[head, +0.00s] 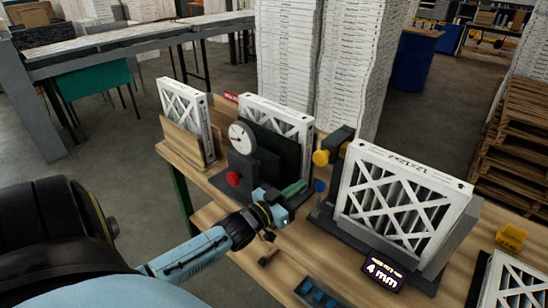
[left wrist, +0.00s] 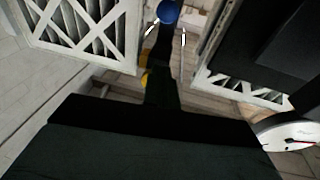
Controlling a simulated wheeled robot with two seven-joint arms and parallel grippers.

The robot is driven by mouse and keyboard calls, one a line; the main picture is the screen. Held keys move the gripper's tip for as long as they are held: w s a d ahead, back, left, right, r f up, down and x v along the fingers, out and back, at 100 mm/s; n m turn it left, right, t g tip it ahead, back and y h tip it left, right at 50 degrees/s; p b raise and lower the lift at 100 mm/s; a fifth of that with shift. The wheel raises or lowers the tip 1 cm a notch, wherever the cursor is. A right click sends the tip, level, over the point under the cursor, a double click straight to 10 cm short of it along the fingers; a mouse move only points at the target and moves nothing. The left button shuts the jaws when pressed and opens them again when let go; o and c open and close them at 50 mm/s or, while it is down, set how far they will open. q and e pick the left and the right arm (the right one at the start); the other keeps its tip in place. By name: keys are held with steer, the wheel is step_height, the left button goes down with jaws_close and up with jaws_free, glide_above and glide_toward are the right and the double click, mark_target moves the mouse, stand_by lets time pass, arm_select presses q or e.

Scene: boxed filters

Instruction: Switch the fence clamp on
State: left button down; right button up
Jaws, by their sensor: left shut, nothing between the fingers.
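My left gripper (head: 282,208) is low over the bench, between the dial stand and the large boxed filter. It is shut and empty. A blue ball-topped knob (head: 319,186) stands just beyond it, and the left wrist view shows this knob at the top (left wrist: 167,12), close in front of the fingers; I cannot tell whether they touch. A yellow knob (head: 321,158) sits on a dark block behind, and a red knob (head: 233,179) is on the dial stand (head: 262,165). No label shows which part is the fence clamp switch. My right gripper is not in view.
The large white-framed filter (head: 395,203) stands in a dark holder on the right. A display (head: 383,272) reads "4 mm". The gauge dial (head: 242,138) is left of the gripper. A blue tray (head: 318,293) lies at the front, and a yellow piece (head: 511,237) at the right.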

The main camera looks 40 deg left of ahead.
arm_select(q)
steer(key=s+r, duration=0.2)
steer(key=s, duration=0.4)
steer(key=shift+s+a+r, duration=0.15)
steer(key=shift+a+r, duration=0.15)
steer(key=shift+r, duration=0.05)
steer(key=s+f+g+b, duration=0.1)
steer(key=f, duration=0.6)
steer(key=s+f+g+y+b, duration=0.1)
steer(key=f+g+b, duration=0.1)
steer(key=f, duration=0.6)
steer(key=s+a+f+n+g+y+b, duration=0.1)
steer(key=f, duration=0.7)
steer(key=shift+s+g, duration=0.2)
steer(key=shift+g, duration=0.2)
steer(key=s+d+f+g+b, duration=0.25)
steer(key=s+f, duration=0.45)
steer(key=f, duration=0.4)
steer(key=s+d+f+g+b, duration=0.25)
steer(key=s+f, duration=0.35)
steer(key=f, duration=0.4)
steer(key=s+d+f+g+b, duration=0.2)
steer(key=s+d+f+g, duration=0.15)
steer(key=s+f, duration=0.55)
steer(key=s+d+f+m+g+b, duration=0.2)
steer(key=s+d+f+g, duration=0.3)
steer(key=s+f, duration=0.5)
steer(key=shift+s+d, duration=0.3)
steer(key=shift+s, duration=0.6)
